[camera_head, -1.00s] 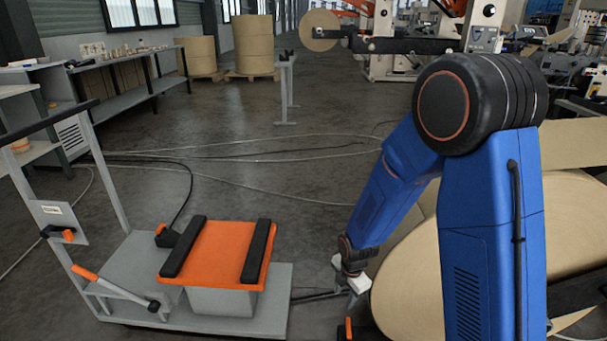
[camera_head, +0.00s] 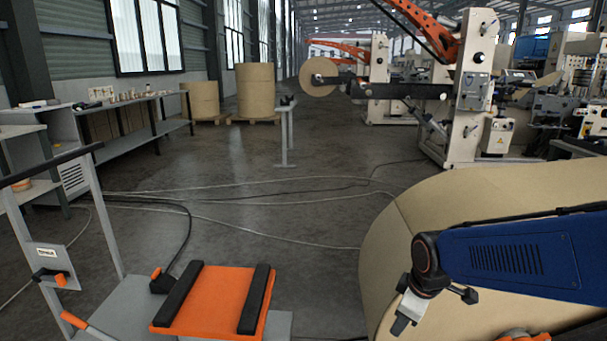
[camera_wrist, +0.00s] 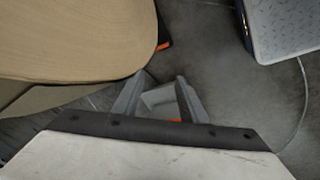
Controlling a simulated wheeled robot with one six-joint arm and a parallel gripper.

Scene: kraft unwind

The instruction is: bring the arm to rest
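My gripper (camera_head: 400,326) hangs at the lower right of the head view, in front of the big kraft paper roll (camera_head: 470,205). My blue arm folds in from the right edge. In the wrist view my gripper (camera_wrist: 161,80) has its two grey fingers apart. Dark floor shows between the fingertips, and a small light grey and orange patch shows nearer their base; I cannot tell what it is. I see nothing clamped. The kraft roll fills the upper left of the wrist view (camera_wrist: 75,38).
A cart (camera_head: 110,305) with an orange-topped block (camera_head: 210,300) stands at the lower left. Its plate may be the one at the wrist view's upper right (camera_wrist: 285,25). Cables (camera_head: 250,215) cross the open floor. A shelf bench (camera_head: 130,105) stands at the left, machines (camera_head: 475,90) behind.

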